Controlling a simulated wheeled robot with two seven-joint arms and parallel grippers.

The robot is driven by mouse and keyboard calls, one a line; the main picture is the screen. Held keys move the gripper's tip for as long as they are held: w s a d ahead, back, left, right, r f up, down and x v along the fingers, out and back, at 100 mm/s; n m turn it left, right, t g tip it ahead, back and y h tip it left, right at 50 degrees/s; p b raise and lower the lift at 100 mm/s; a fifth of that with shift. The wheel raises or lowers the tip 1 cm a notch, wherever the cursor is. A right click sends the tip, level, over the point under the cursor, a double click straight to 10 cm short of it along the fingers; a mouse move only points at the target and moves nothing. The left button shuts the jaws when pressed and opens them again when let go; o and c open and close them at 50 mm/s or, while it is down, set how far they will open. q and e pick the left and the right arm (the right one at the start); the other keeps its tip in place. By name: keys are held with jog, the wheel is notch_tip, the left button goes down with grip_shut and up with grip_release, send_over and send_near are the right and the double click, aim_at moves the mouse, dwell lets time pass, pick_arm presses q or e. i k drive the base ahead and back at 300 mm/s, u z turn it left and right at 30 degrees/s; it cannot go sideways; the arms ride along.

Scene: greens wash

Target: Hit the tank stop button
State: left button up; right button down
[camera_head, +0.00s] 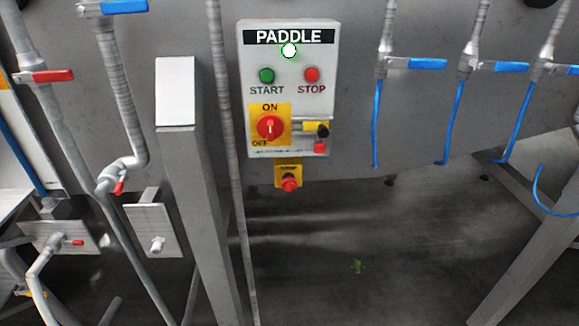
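A grey control box (242,62) labelled PADDLE is mounted upright on the metal tank wall, at the upper centre of the head view. A red button (311,74) marked STOP is on its right side, beside a green button (266,75) marked START. Below them is a red rotary switch (270,127) on a yellow plate marked ON and OFF. A red mushroom-shaped button (290,184) on a small yellow plate hangs just under the box. No label reading "tank" is legible. Neither of my grippers is in view, and nothing touches the buttons.
Grey pipes with red-handled (52,76) and blue-handled valves run down the left. Several blue-handled valves (428,64) with blue hoses are at the right. A slanted grey leg (200,200) stands left of the box. The floor (400,260) below is mostly clear.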

aim_at(288, 186)
jog(key=u, duration=0.55)
jog(key=k, duration=0.65)
jog(key=u, duration=0.65)
jog(key=i, duration=0.85)
jog(key=z, duration=0.95)
jog(key=i, duration=0.35)
jog(key=z, duration=0.3)
